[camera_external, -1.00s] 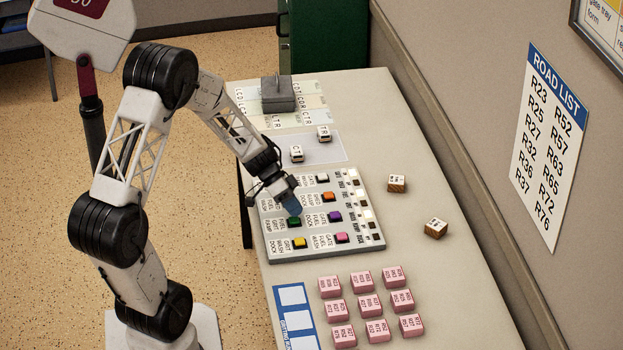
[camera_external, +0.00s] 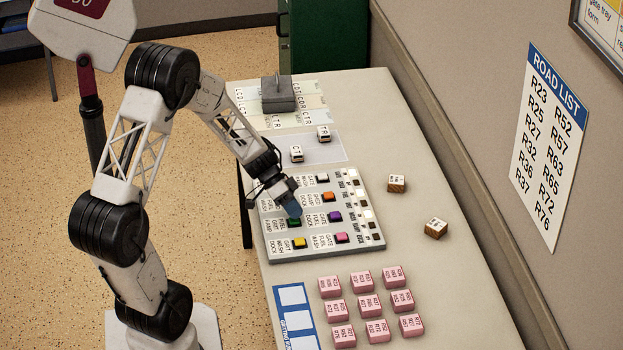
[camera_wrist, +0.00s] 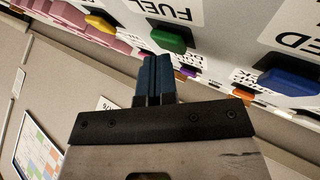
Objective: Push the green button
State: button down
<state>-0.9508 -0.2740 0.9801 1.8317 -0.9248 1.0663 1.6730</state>
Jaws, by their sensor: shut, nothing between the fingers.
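The green button (camera_external: 294,222) sits in the left column of the button panel (camera_external: 318,248), above the yellow button. Its top edge is partly covered by my fingertips in the external view. My gripper (camera_external: 293,209) is shut and empty, pointing down at the panel. In the wrist view the dark blue fingertips (camera_wrist: 161,62) lie close beside the green button (camera_wrist: 171,42), which is below a FUEL label. I cannot tell whether they touch it.
A blue button (camera_wrist: 289,82) shows in the wrist view. Several pink blocks (camera_external: 367,304) stand in front. Two wooden cubes (camera_external: 397,184) (camera_external: 436,228) lie right.

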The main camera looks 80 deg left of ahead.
jog(key=shift+r, duration=0.5)
dwell(0.7)
jog(key=shift+r, duration=2.9)
jog(key=d+r+g+y, duration=0.1)
jog(key=d+r+g, duration=0.1)
jog(key=d+r, duration=0.35)
jog(key=d+r+g, duration=0.1)
jog(key=d+r, duration=0.2)
jog(key=d, duration=0.6)
jog(key=d+r+g+y, duration=0.1)
jog(key=d+r+g, duration=0.1)
jog(key=d+r, duration=0.35)
jog(key=s+d+r+y, duration=0.2)
jog(key=s+d, duration=0.3)
jog(key=d, duration=0.3)
jog(key=s+d+r+t+y, duration=0.1)
jog(key=s+d+r+y, duration=0.1)
jog(key=s+d+r, duration=0.2)
jog(key=shift+s+d+r+n+y, duration=0.3)
jog(key=shift+s+d, duration=0.9)
jog(key=shift+d, duration=1.05)
